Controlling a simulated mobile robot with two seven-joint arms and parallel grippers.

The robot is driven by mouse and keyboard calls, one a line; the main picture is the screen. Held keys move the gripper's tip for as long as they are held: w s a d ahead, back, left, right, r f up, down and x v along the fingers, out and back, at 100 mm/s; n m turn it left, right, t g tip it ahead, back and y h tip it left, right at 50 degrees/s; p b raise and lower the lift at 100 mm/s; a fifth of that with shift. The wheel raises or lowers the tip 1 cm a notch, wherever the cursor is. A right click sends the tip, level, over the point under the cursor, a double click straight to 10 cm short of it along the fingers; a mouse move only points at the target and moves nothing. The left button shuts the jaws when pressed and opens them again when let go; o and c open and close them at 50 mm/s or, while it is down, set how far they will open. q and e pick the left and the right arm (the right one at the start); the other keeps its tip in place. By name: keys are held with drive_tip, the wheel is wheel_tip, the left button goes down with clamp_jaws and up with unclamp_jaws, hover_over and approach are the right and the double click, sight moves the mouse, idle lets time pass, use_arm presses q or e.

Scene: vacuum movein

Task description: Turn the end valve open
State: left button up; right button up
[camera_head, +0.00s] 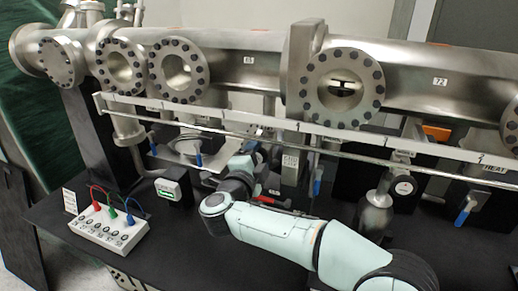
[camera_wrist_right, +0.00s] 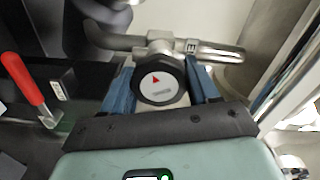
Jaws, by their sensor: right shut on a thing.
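In the head view my right arm comes in from the lower right, and my right gripper (camera_head: 250,154) is under the large steel manifold (camera_head: 235,65). There the knob is hidden by the gripper and arm. No label shows which valve this is. My left gripper is out of view.
A lever with a red handle (camera_wrist_right: 27,88) is left of the knob in the wrist view. Blue-handled levers (camera_head: 198,160) hang below the long metal rail (camera_head: 280,123). A white box with coloured cables (camera_head: 107,228) and a small display (camera_head: 172,188) stand on the black table (camera_head: 190,260).

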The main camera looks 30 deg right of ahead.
drive_tip(key=n+p, duration=0.2)
drive_tip(key=n, duration=0.1)
drive_tip(key=shift+r+n, duration=0.15)
drive_tip(key=shift+n, duration=0.25)
drive_tip(key=n+p, duration=0.2)
drive_tip(key=n, duration=0.1)
drive_tip(key=shift+w+a+n, duration=0.1)
drive_tip(key=shift+n, duration=0.2)
drive_tip(key=shift+n+p, duration=0.4)
drive_tip(key=shift+n, duration=0.8)
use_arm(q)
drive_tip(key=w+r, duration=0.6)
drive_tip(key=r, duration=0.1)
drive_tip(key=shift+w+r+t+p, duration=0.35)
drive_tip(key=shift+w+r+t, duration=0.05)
use_arm(e)
drive_tip(key=shift+n, duration=1.3)
drive_tip(key=o, duration=1)
drive_tip(key=shift+a, duration=0.1)
